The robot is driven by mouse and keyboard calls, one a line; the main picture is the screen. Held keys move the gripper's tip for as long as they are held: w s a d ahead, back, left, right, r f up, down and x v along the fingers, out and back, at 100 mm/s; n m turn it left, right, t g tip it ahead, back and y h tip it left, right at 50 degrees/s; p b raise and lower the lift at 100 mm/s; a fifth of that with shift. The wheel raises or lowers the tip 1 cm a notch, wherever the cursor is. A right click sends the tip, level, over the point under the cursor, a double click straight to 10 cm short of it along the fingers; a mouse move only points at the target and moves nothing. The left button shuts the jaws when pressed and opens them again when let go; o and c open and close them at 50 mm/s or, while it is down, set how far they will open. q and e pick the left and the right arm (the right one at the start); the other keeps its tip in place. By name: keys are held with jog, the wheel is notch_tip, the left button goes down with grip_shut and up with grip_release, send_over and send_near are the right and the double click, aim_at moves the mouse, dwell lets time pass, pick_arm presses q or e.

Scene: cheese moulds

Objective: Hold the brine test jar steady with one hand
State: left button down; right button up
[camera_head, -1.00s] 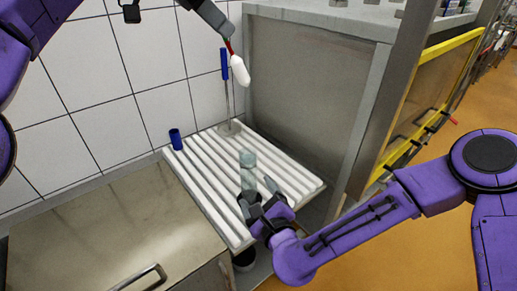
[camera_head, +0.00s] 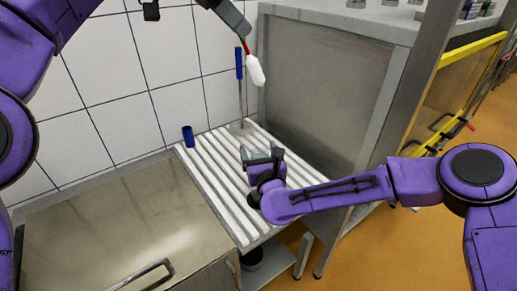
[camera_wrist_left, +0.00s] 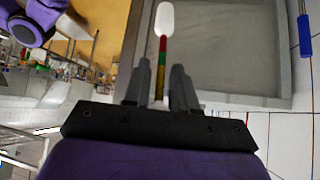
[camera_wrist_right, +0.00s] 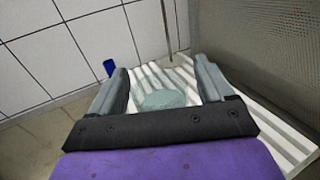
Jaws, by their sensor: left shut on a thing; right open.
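The brine test jar (camera_head: 258,158) is a pale grey-green glass cylinder standing on the white ribbed drainboard; the gripper and arm hide most of it in the head view. In the right wrist view its round top (camera_wrist_right: 163,99) lies between the fingers. My right gripper (camera_head: 260,155) is open, one finger on each side of the jar; I cannot tell if either touches it. My left gripper (camera_head: 242,34) is shut on the coloured stem of a hydrometer (camera_head: 255,71), held in the air with its white bulb down. The left wrist view shows its red, yellow and green bands (camera_wrist_left: 161,62).
The white ribbed drainboard (camera_head: 222,199) lies beside a steel lidded cabinet (camera_head: 110,220). A blue-handled rod (camera_head: 239,64) stands upright at the back, and a small blue cup (camera_head: 188,136) is near the tiled wall. A grey steel panel (camera_head: 310,90) bounds the right.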

jog(key=shift+w, duration=0.3)
jog(key=c, duration=1.4)
pick_arm(q)
notch_tip(320, 180, down, 13)
jog(key=c, duration=0.8)
grip_release()
jog(key=v, duration=1.2)
